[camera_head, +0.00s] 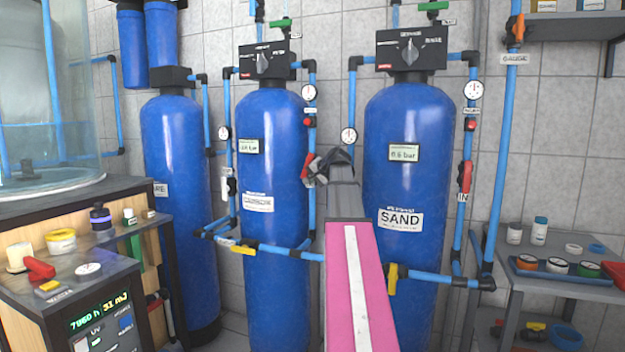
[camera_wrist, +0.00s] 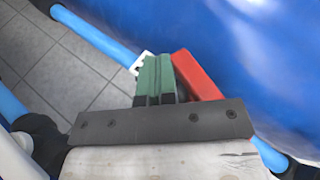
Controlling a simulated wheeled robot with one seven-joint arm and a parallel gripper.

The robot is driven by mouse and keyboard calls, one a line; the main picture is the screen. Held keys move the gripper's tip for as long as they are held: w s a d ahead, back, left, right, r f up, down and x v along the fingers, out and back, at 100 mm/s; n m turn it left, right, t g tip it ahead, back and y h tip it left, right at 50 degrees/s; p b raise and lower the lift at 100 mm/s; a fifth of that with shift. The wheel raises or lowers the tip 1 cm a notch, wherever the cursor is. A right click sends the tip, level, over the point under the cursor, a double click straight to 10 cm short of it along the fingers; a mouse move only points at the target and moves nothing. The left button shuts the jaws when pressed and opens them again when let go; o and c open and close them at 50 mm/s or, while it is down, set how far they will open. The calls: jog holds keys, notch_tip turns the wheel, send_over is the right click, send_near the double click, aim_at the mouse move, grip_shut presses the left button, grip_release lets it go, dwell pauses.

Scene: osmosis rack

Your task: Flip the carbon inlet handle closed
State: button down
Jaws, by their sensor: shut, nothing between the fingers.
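The carbon tank is the blue middle tank (camera_head: 272,130), with a white label. A red handle (camera_head: 306,168) shows on its right-hand pipe, partly hidden by my gripper (camera_head: 322,165). In the wrist view the red handle (camera_wrist: 197,76) is a slanted bar just right of my green-grey fingers (camera_wrist: 157,75). The fingers are shut with nothing between them. They look right beside the handle; I cannot tell whether they touch it. The valve body is hidden behind the fingers. A white tag (camera_wrist: 142,63) shows left of the fingertips.
The sand tank (camera_head: 410,130) stands to the right, with its own red handle (camera_head: 465,177). A blue pipe with yellow handles (camera_head: 243,250) runs low across the front. A cabinet (camera_head: 75,285) stands at left and a grey shelf (camera_head: 550,280) at right.

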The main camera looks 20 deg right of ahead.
aim_at(290, 169)
jog(key=w+a+m+t+y, duration=0.1)
jog(key=t, duration=0.2)
jog(key=w+a+m+t+y, duration=0.1)
jog(key=m+t+y, duration=0.1)
jog(key=t, duration=0.1)
jog(key=w+a+m+t+y, duration=0.1)
jog(key=t, duration=0.3)
jog(key=shift+w+a+r+m, duration=0.25)
jog(key=shift+r+m, duration=0.05)
jog(key=shift+r, duration=0.15)
jog(key=shift+w+a+r, duration=0.15)
dwell(0.5)
jog(key=f, duration=0.4)
jog(key=shift+s+f, duration=0.2)
jog(key=shift+f, duration=0.1)
jog(key=v, duration=0.9)
jog(key=shift+s+f, duration=0.2)
jog(key=shift+f, duration=0.05)
